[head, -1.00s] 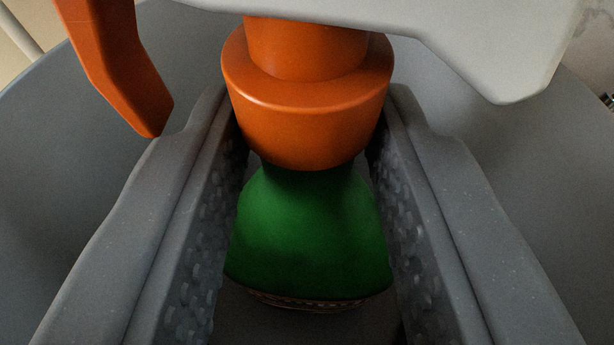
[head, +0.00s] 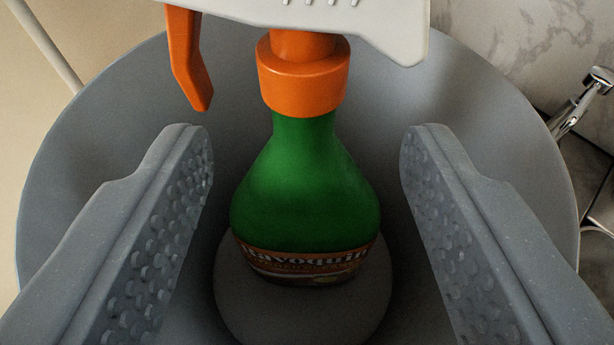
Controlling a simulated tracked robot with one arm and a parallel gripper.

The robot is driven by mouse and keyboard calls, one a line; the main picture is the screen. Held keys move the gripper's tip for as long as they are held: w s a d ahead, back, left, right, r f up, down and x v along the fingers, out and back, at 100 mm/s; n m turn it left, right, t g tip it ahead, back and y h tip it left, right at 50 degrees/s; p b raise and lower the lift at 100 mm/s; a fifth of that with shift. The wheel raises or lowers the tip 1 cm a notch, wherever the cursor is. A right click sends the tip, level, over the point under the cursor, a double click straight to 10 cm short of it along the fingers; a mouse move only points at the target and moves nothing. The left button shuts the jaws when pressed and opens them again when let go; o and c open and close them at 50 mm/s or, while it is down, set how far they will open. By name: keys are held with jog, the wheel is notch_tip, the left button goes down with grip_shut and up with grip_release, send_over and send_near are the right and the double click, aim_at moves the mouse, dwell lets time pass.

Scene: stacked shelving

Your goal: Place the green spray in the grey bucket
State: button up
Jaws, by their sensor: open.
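The green spray (head: 305,195) is a green bottle with an orange collar, an orange trigger and a white head. It stands roughly upright inside the grey bucket (head: 80,160), on a grey round surface at the bottom. My gripper (head: 307,150) is open, with one textured finger on each side of the bottle. Gaps show between both fingers and the bottle, so it is not held. The fingers reach into the bucket opening. The top of the spray head is cut off by the frame edge.
The bucket wall curves around both fingers. A pale marble-patterned wall (head: 510,45) is behind at the upper right, with a shiny metal fitting (head: 585,95) just outside the rim. A light pole (head: 42,40) is at the upper left.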

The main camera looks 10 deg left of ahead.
jog(key=v, duration=0.7)
jog(key=shift+s, duration=0.15)
jog(key=s+d+r, duration=0.2)
jog(key=d+r, duration=0.1)
jog(key=r, duration=0.4)
jog(key=s+d+r+m+h, duration=0.1)
jog(key=d+r, duration=0.2)
jog(key=r, duration=0.4)
jog(key=s+d+r, duration=0.2)
jog(key=d+r, duration=0.2)
jog(key=r, duration=0.3)
jog(key=s+d+r+h, duration=0.1)
jog(key=s+d+r, duration=0.4)
jog(key=s+r, duration=0.4)
jog(key=s+d+r+m+t+h, duration=0.1)
jog(key=s+d+r, duration=0.5)
jog(key=s+r, duration=0.3)
jog(key=shift+s+d+r, duration=0.15)
jog(key=shift+s+r, duration=0.1)
jog(key=shift+r, duration=0.05)
